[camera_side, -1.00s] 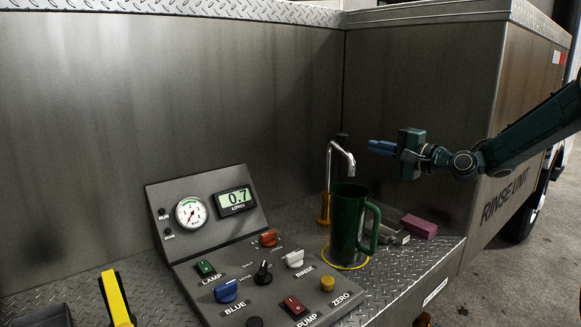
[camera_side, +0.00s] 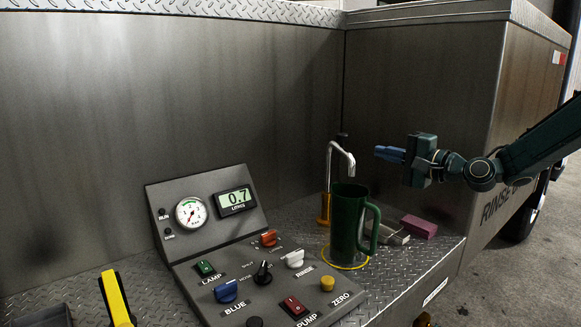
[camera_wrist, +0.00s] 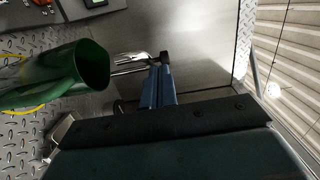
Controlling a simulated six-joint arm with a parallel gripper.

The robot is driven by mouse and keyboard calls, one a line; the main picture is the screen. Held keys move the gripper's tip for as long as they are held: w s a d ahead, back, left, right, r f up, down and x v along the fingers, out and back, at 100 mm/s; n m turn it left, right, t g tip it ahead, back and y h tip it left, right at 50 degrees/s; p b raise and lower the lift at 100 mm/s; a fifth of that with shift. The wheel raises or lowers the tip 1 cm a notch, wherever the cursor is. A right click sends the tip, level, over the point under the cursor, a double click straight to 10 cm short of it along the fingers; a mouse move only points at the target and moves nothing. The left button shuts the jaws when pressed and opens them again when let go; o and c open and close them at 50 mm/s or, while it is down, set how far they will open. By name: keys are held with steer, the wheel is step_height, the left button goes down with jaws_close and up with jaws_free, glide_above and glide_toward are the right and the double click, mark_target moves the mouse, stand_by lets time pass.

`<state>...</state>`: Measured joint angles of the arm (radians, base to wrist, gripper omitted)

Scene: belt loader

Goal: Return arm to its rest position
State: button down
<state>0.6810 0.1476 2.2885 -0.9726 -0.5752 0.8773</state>
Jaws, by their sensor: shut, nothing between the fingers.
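My gripper (camera_side: 388,154) hangs in the air at the right of the side view, above and to the right of the spout. Its blue fingers are shut with nothing between them, and they also show together in the wrist view (camera_wrist: 158,84). A green mug (camera_side: 348,222) stands upright below, inside a yellow ring on the deck, with its handle to the right. It shows at the left of the wrist view (camera_wrist: 62,72). My gripper is clear of the mug and touches nothing.
A chrome spout (camera_side: 340,150) rises behind the mug. A pink block (camera_side: 419,227) and a grey piece (camera_side: 394,235) lie right of the mug. The control panel (camera_side: 240,272) has several knobs and switches, and its display (camera_side: 235,199) reads 0.7. Steel walls stand behind.

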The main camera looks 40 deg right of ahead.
steer(key=s+a+f+n+g+y, duration=0.25)
steer(key=s+a+n+g, duration=0.45)
steer(key=a+n, duration=0.4)
steer(key=s+a+f+n+g+h, duration=0.1)
steer(key=s+f+n+g+h, duration=0.1)
steer(key=s, duration=0.8)
steer(key=s+f+n+g+h, duration=0.2)
steer(key=s+f+n+g, duration=0.1)
steer(key=s, duration=0.8)
steer(key=shift+a+n, duration=0.35)
steer(key=shift+n, duration=0.05)
steer(key=shift+w+r, duration=0.15)
